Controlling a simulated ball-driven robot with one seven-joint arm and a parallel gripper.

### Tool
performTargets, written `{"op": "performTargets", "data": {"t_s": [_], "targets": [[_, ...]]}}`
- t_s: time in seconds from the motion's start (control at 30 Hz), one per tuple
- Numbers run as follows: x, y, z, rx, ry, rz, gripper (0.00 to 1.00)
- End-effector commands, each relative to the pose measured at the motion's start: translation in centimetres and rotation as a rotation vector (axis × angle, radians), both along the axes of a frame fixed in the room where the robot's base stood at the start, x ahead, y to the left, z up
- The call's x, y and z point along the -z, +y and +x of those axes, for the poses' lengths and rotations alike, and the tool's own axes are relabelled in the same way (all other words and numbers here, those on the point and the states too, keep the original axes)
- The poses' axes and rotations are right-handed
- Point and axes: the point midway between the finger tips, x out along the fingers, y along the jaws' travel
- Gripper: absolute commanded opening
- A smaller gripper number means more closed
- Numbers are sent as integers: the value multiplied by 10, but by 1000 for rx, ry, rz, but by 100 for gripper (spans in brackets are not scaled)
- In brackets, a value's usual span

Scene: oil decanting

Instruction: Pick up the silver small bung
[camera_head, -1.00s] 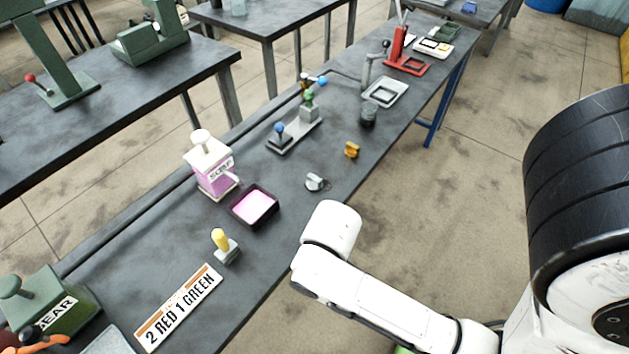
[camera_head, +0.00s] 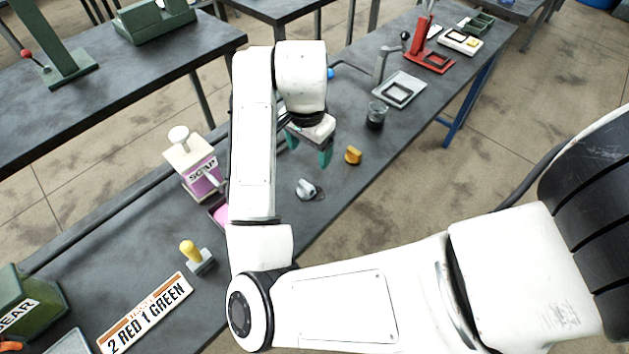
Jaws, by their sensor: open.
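A small silver bung (camera_head: 307,189) lies on the dark workbench (camera_head: 345,195), near the bench's front edge. My gripper (camera_head: 308,148) has green fingers and points down above the bench, a little behind the silver bung in the picture. Its fingers are apart with nothing seen between them. The gripper does not appear to touch the bung.
A yellow-orange piece (camera_head: 353,155) lies to the right of the bung, and a dark glass jar (camera_head: 376,115) stands behind it. My arm partly hides the pink tray (camera_head: 217,211) beside the soap dispenser (camera_head: 193,165). The bench between bung and yellow piece is clear.

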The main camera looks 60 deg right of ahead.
Motion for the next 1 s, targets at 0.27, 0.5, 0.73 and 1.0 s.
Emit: {"op": "performTargets", "data": {"t_s": [0.27,0.5,0.73,1.0], "targets": [[18,28,1,91,27,110,76],[54,27,1,90,29,106,76],[68,27,1,90,25,109,76],[103,22,2,88,27,110,76]]}}
